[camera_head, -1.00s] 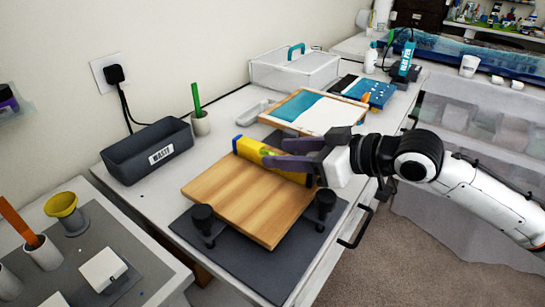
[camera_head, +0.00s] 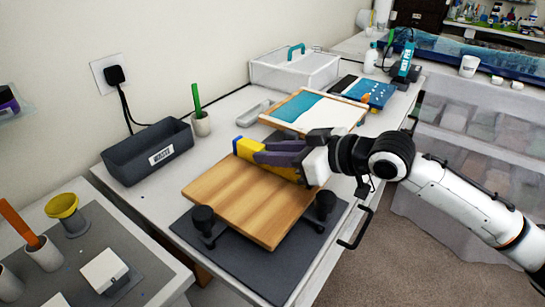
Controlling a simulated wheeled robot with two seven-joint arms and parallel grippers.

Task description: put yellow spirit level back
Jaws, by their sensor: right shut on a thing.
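The yellow spirit level (camera_head: 245,148) has a blue end and lies along the far edge of the wooden board (camera_head: 240,203). My right gripper (camera_head: 262,152) reaches in from the right with its dark fingers shut on the level; the fingers and palm hide much of it. I cannot tell whether the level touches the board or is slightly above it. My left gripper is not in view.
The board rests on a dark mat (camera_head: 260,281) with black knobbed supports (camera_head: 205,222). A framed blue-and-white panel (camera_head: 318,111) lies behind the gripper. A clear-lidded box (camera_head: 294,70) stands farther back.

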